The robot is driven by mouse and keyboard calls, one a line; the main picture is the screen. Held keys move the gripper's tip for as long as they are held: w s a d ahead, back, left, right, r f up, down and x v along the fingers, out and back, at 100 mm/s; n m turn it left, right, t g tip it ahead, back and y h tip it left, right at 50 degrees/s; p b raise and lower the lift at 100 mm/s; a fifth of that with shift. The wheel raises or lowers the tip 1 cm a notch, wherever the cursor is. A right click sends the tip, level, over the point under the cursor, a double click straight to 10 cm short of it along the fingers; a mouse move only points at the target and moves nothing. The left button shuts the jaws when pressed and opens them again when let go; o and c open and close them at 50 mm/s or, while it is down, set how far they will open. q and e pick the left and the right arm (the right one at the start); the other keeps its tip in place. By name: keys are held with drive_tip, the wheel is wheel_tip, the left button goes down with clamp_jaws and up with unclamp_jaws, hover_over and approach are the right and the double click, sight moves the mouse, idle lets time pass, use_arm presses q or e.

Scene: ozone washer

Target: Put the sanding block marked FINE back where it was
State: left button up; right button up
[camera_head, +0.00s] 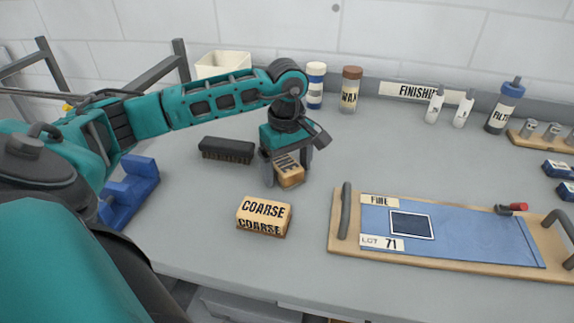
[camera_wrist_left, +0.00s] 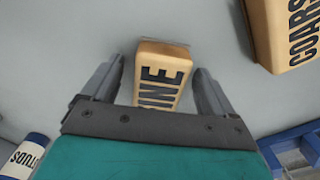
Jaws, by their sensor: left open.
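The sanding block marked FINE (camera_head: 290,173) is a small tan block, apparently resting on the grey bench behind the COARSE block. In the left wrist view the FINE block (camera_wrist_left: 162,78) lies between my two fingers, its first letter partly hidden by my gripper. My left gripper (camera_head: 287,179) is open over it, one finger on each side with a visible gap. The similar block marked COARSE (camera_head: 264,214) sits nearer the front edge; it also shows in the left wrist view (camera_wrist_left: 284,35). My right gripper is not seen.
A dark brush (camera_head: 227,150) lies left of my gripper. A wooden tray (camera_head: 345,248) with a blue mat, FINE label and dark outlined rectangle is at right. Jars, including WAX (camera_head: 350,90), and bottles stand at the back. A blue holder (camera_head: 130,190) is at left.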

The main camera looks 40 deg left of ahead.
sight(287, 164)
use_arm(q)
wheel_tip(287, 164, up, 12)
drive_tip(key=shift+r, duration=0.15)
idle(0.7)
